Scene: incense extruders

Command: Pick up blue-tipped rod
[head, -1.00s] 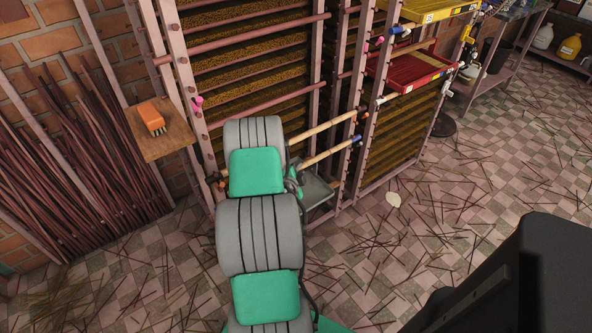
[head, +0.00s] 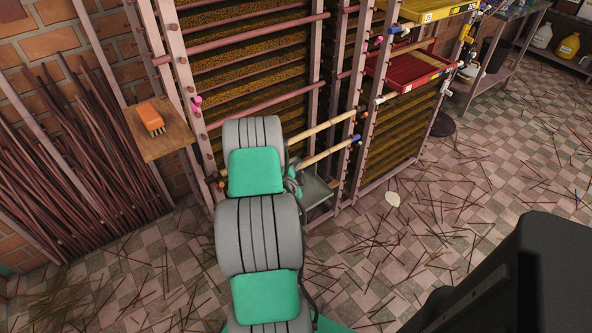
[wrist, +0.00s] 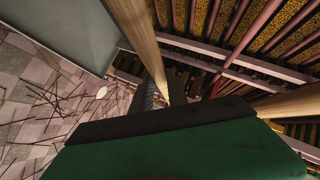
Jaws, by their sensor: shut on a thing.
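The blue-tipped rod (head: 325,155) is a pale wooden rod. It lies level along the front of the rack, and its blue tip is at the right end in the head view. In the wrist view a pale rod (wrist: 140,35) runs down between the dark fingers of my gripper (wrist: 165,93), which is shut on it. Its tip is not visible there. In the head view my gripper (head: 293,180) is mostly hidden behind my arm, beside the blue-tipped rod. A similar rod (head: 325,129) with a brownish tip lies just above. Another pale rod (wrist: 292,102) shows at right in the wrist view.
The rack (head: 313,50) has close-set bars and posts. A red tray (head: 407,85) and a yellow tray (head: 432,12) are at its upper right. An orange brush (head: 152,117) sits on a wooden shelf (head: 155,148) at left. Thin sticks litter the open floor.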

